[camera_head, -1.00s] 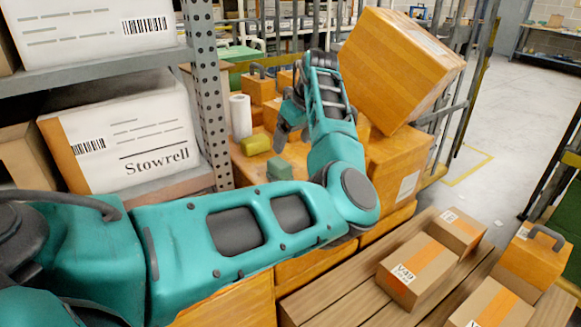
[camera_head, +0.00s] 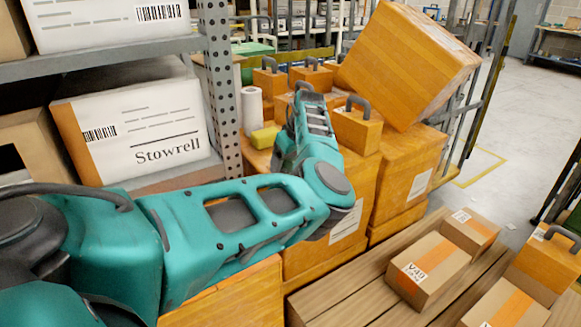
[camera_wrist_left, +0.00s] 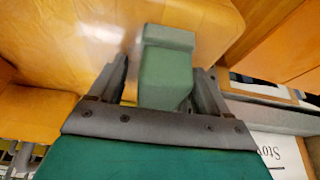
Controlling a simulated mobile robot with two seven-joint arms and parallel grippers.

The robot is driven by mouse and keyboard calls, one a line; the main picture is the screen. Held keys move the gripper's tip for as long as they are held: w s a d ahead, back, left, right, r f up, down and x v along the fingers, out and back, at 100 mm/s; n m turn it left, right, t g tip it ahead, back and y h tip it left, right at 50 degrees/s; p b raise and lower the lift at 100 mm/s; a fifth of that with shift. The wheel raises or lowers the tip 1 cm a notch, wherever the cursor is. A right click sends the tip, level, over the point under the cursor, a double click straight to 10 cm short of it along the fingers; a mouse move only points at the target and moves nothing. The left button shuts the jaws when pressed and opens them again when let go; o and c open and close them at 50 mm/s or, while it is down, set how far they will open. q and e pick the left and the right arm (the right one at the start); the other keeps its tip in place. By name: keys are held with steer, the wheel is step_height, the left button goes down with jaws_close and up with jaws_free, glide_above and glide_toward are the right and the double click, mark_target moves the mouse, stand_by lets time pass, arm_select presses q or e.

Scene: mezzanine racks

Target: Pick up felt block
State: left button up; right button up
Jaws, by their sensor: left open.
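The felt block is most likely the grey-green block (camera_wrist_left: 167,68) in the left wrist view. It lies between the two fingers of my left gripper (camera_wrist_left: 163,75), on an orange-yellow surface. The gripper is open, with its fingers on either side of the block; whether either finger touches it I cannot tell. In the head view my left arm hides the block, and my left gripper (camera_head: 279,158) shows only partly, low behind the wrist. My right gripper is in neither view.
A white roll (camera_head: 252,110) and a yellow piece (camera_head: 265,137) stand close left of my wrist. An orange handled weight (camera_head: 357,128) and a large tilted box (camera_head: 408,65) are at the right.

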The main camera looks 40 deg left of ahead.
arm_select(q)
steer(key=shift+c, duration=0.4)
steer(key=c, duration=1.1)
step_height(320, 180, up, 20)
steer(key=p, duration=0.3)
steer(key=o, duration=0.5)
steer(key=c, duration=0.3)
steer(key=shift+a, duration=0.1)
steer(key=shift+c, duration=0.2)
